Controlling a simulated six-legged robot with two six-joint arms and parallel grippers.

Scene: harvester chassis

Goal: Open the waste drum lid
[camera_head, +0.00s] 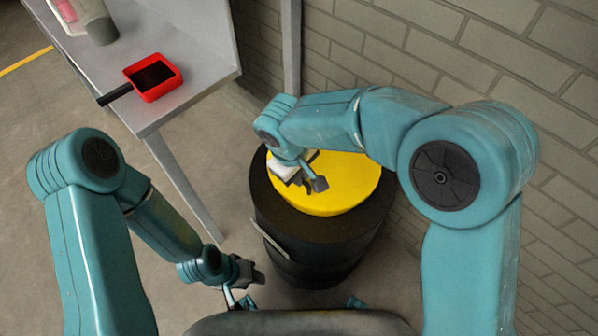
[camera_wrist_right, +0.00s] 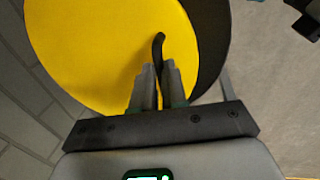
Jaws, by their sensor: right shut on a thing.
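The waste drum (camera_head: 318,240) is black and stands on the floor against the brick wall. Its round yellow lid (camera_head: 335,190) lies on top, looking flat and closed. My right gripper (camera_head: 305,184) is over the lid's left part. In the right wrist view, the right gripper (camera_wrist_right: 158,85) is shut on a dark curved handle (camera_wrist_right: 158,48) that stands out against the yellow lid (camera_wrist_right: 100,50). The handle's lower part is hidden between the fingers. My left gripper (camera_head: 250,276) hangs low, left of the drum and apart from it; its fingers are too small and dark to read.
A grey metal table (camera_head: 190,55) stands at upper left, with a red square container with a black handle (camera_head: 153,77) and a grey bottle (camera_head: 95,20) on it. The brick wall (camera_head: 480,60) is close behind the drum. Floor at left is clear.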

